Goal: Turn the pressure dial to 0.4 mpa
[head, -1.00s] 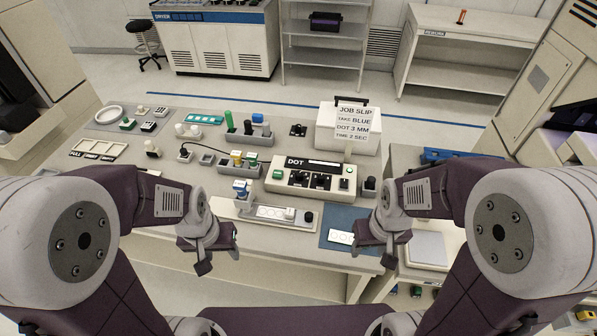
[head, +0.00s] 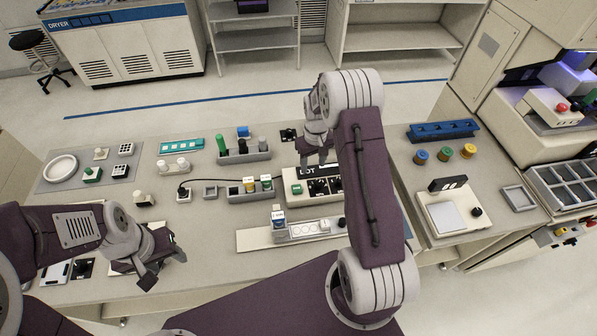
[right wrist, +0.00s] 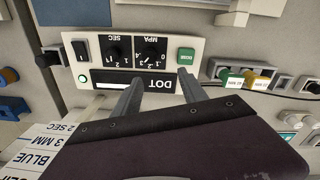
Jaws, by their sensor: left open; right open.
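The cream dispenser (head: 297,198) marked DOT stands mid-bench, partly hidden by my right arm in the head view. In the right wrist view its panel (right wrist: 128,77) appears upside down. The black MPA pressure dial (right wrist: 150,51) sits between the green button (right wrist: 187,55) and the black SEC dial (right wrist: 118,50). The pressure dial's exact setting is too small to read. My right gripper (head: 315,161) is open above the dispenser; its fingers (right wrist: 160,88) show over the display side, apart from the dial. My left gripper (head: 158,272) is open and empty over the bench's front left.
A rack with coloured syringes (head: 243,155) and a holder with yellow and green caps (head: 249,195) stand left of the dispenser. A white strip with a slide (head: 262,240) lies in front. A scale (head: 445,210) stands to the right.

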